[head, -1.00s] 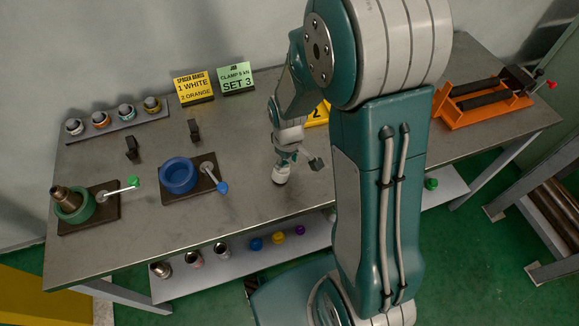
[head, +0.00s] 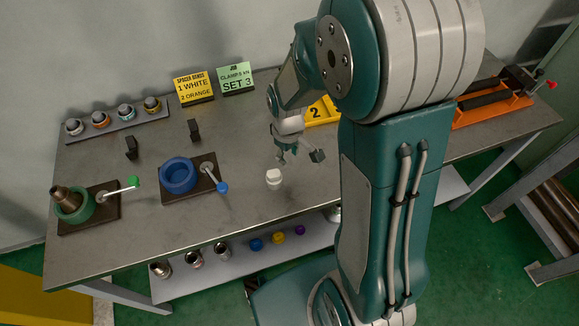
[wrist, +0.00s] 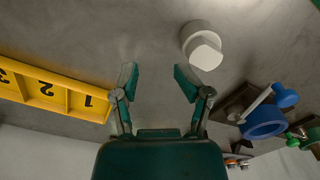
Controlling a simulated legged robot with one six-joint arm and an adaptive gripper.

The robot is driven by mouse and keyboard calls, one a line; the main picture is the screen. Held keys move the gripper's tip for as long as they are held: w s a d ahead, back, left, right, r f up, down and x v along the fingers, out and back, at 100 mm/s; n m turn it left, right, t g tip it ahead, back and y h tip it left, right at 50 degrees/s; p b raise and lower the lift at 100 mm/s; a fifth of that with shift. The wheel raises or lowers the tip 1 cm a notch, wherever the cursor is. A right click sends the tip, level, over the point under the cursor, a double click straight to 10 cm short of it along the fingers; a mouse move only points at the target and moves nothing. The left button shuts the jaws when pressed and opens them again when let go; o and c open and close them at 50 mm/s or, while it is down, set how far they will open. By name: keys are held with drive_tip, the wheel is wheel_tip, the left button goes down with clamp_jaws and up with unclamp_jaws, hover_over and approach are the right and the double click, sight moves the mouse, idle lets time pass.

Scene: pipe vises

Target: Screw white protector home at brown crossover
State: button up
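The white protector (head: 274,179) stands on the bare table near the front edge. It also shows in the wrist view (wrist: 203,45), ahead and right of the fingers. A brown crossover (head: 66,198) sits tilted in the green vise (head: 76,208) on the left of the table. My gripper (head: 299,156) is above the table, behind and right of the protector, apart from it. In the wrist view my gripper (wrist: 158,78) has its two fingers spread with nothing between them.
A blue vise (head: 178,175) stands between the protector and the green vise, its handle (head: 222,187) toward the protector. A yellow numbered tray (wrist: 48,90) lies beside my gripper. A rack of several small parts (head: 117,123) is at the back left. Table around the protector is clear.

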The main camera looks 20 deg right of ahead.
sight(273, 173)
wheel_tip(273, 173, up, 4)
drive_tip(key=shift+r, duration=0.25)
drive_tip(key=o, duration=0.4)
drive_tip(key=shift+a+r, duration=0.1)
drive_tip(key=shift+o, duration=1)
drive_tip(key=shift+m, duration=0.8)
drive_tip(key=a, duration=0.1)
drive_tip(key=s+a, duration=0.1)
drive_tip(key=a, duration=0.2)
drive_tip(key=shift+s, duration=0.25)
drive_tip(key=shift+s+a, duration=0.1)
drive_tip(key=shift+a, duration=0.25)
drive_tip(key=f, duration=1)
drive_tip(key=shift+d+f, duration=0.2)
drive_tip(key=shift+f, duration=0.2)
